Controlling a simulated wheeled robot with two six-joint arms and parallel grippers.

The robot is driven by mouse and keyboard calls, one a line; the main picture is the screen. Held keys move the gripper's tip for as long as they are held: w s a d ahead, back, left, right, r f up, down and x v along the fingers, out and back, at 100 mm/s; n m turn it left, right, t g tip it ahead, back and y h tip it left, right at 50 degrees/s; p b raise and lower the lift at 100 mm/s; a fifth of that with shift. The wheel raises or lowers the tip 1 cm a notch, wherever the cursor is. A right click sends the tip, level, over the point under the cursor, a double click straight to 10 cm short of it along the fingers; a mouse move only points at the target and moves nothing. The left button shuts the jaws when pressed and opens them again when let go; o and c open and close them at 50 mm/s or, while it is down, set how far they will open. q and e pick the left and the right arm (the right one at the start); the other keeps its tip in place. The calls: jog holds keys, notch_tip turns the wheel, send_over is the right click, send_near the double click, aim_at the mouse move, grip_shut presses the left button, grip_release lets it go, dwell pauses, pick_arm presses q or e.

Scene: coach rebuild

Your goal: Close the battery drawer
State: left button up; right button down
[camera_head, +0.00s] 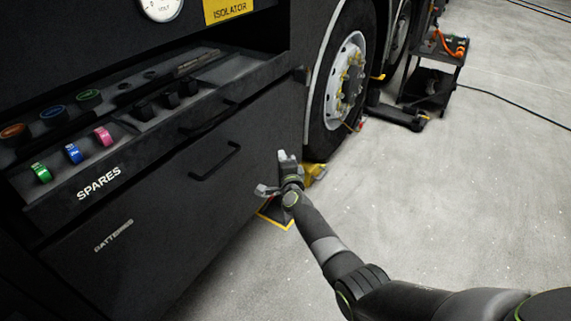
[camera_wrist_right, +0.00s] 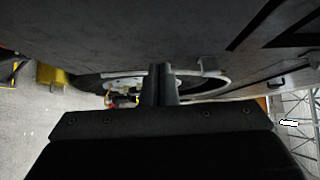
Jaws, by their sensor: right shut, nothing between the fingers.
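The battery drawer (camera_head: 160,215) is a wide dark front marked BATTERIES, low on the coach's side. Its black bar handle (camera_head: 215,161) is near the upper middle of the front. I cannot tell how far the drawer stands out. My right gripper (camera_head: 276,174) is in front of the right part of the drawer front, right of the handle and apart from it. In the right wrist view its fingers (camera_wrist_right: 160,85) are together with nothing between them, and a dark panel fills the upper picture. My left gripper is not in view.
Above is the SPARES tray (camera_head: 65,200), standing out with several coloured rolls and dark parts in it. A coach wheel (camera_head: 345,80) and a yellow chock (camera_head: 314,173) are right of the drawer. A tool cart (camera_head: 435,75) stands farther back.

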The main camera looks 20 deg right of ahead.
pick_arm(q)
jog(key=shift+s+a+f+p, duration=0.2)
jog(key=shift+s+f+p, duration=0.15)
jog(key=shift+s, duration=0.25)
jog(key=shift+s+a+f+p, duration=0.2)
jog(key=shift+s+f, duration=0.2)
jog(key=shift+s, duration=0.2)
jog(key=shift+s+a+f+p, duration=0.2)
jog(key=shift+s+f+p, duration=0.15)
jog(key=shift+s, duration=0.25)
pick_arm(e)
jog(key=shift+s+a, duration=0.15)
jog(key=shift+s, duration=1.9)
